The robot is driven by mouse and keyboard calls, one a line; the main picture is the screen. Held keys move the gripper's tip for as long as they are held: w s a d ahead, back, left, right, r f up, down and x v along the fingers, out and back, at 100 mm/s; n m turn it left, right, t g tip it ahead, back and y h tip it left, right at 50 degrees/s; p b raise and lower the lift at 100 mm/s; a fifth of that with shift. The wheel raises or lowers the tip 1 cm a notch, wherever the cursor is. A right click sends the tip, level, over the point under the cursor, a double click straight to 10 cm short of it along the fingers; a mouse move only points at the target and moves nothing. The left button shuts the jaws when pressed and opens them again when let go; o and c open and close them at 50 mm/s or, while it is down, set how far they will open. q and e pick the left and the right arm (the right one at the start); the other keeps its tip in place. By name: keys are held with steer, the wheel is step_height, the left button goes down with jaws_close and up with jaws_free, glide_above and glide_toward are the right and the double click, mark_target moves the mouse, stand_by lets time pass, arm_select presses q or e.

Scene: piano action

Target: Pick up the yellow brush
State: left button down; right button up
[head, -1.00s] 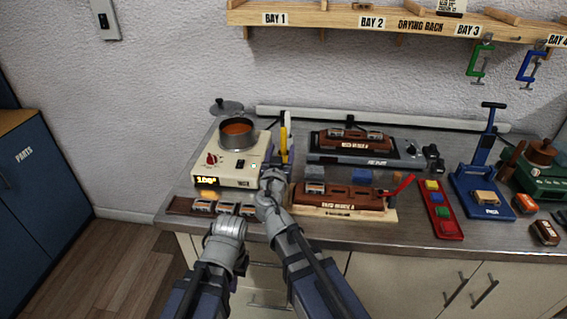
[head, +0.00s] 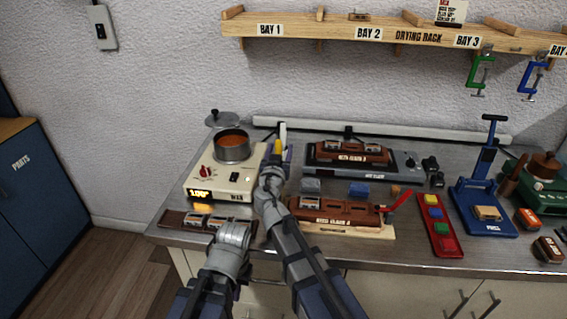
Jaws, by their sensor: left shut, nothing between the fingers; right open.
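The yellow brush (head: 277,148) stands roughly upright behind the right side of the cream glue-pot heater (head: 224,178). A pale part (head: 282,131) shows at its top, and its lower part is hidden by my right gripper. My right gripper (head: 271,165) is open, in front of and overlapping the brush's lower end. I cannot tell whether it touches the brush. My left gripper (head: 232,230) is shut and empty, low over the front of the bench near a brown strip (head: 173,219) that holds several small blocks.
A pot (head: 233,147) sits on the heater. A red tray (head: 444,243) and blue press (head: 484,219) stand further right. The drying rack (head: 345,33) hangs above.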

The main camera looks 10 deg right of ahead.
steer(key=shift+w+d, duration=0.1)
steer(key=shift+w, duration=0.35)
steer(key=shift+s, duration=0.1)
steer(key=shift+c, duration=0.5)
jaws_close()
